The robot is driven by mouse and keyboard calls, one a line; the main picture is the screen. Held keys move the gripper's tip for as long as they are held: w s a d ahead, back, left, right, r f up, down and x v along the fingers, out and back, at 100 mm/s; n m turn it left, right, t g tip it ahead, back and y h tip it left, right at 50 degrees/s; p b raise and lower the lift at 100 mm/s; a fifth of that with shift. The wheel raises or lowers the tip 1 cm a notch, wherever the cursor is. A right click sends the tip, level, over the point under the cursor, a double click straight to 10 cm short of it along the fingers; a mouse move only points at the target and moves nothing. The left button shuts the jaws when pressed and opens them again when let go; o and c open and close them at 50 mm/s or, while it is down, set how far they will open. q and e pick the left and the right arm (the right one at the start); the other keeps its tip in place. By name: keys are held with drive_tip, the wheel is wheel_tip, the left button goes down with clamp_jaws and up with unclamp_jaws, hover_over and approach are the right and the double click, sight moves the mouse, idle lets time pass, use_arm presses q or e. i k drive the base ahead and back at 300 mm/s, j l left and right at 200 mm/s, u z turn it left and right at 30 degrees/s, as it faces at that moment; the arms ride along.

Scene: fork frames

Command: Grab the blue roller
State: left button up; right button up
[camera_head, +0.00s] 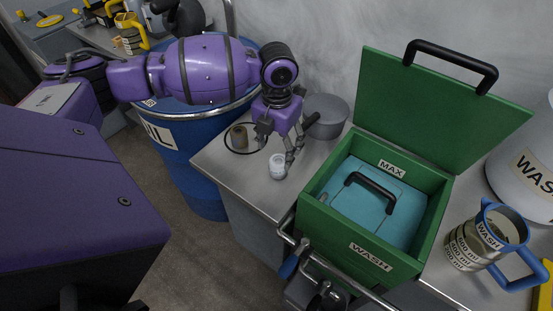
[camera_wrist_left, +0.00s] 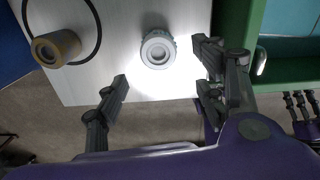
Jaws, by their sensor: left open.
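A small pale roller (camera_head: 277,167) stands upright on the steel worktop near its front edge; it looks whitish with a faint grey-blue tint. My left gripper (camera_head: 276,148) is open and empty just above it. In the left wrist view the pale roller (camera_wrist_left: 158,50) shows its round end with a centre hole, ahead of and between the spread fingertips of my left gripper (camera_wrist_left: 163,78). I see no contact between them. Dark jointed parts (camera_head: 325,294) low in the head view may be my right gripper; this is unclear.
A green box (camera_head: 318,222) marked WASH, lid raised, stands close right of the pale roller. A grey round container (camera_head: 326,112) is behind it. A blue barrel (camera_head: 190,165) stands left of the worktop (camera_head: 222,170). A blue-rimmed measuring jug (camera_head: 470,250) is at the right.

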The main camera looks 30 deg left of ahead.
sight(238, 133)
drive_tip(key=u, duration=1.2)
